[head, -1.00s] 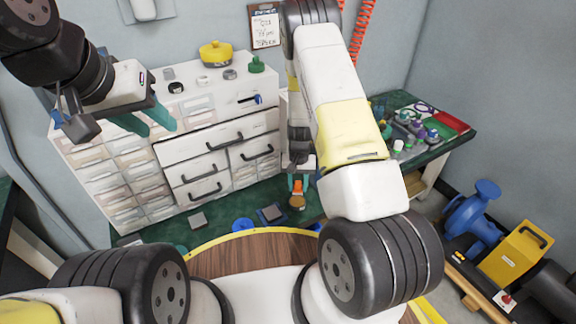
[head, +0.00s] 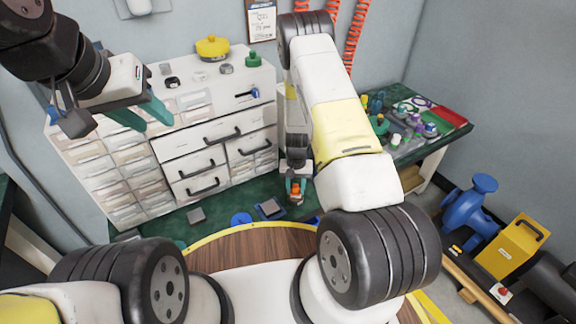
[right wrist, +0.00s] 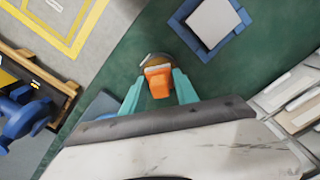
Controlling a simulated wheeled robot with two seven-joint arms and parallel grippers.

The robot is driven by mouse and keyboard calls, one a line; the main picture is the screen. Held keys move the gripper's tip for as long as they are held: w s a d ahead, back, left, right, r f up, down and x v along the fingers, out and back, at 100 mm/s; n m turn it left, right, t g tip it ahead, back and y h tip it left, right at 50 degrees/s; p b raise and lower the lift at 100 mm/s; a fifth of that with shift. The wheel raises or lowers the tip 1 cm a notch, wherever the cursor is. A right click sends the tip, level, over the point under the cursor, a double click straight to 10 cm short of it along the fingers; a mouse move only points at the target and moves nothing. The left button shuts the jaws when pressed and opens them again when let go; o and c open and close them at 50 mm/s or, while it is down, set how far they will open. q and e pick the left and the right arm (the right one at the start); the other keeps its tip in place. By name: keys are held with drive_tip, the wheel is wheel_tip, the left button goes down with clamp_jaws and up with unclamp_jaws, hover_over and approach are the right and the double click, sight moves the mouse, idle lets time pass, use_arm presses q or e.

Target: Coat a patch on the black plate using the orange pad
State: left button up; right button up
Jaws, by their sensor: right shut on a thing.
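The orange pad (right wrist: 158,82) is between the teal fingers of my right gripper (right wrist: 157,90), which is shut on it, over the green table. In the head view my right gripper (head: 296,190) shows small, low near the table. A blue frame (right wrist: 180,32) holding a pale grey square plate (right wrist: 212,22) lies just beyond the pad in the wrist view; it also shows in the head view (head: 269,208). Another grey square plate (head: 196,215) lies to its left. I cannot tell any of them as clearly black. My left gripper (head: 143,114) is open and empty, raised before the drawer cabinet.
A white drawer cabinet (head: 190,150) stands at the back left. A blue round thing (head: 241,219) lies on the green table between the plates. A side table (head: 445,140) with several small fittings is at right. A blue pump (head: 470,215) and yellow box (head: 512,248) stand on the right.

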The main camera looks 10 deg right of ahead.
sight(296, 186)
drive_tip(key=shift+f, duration=0.55)
idle(1.5)
drive_tip(key=shift+r, duration=3.55)
drive_tip(key=shift+r, duration=0.1)
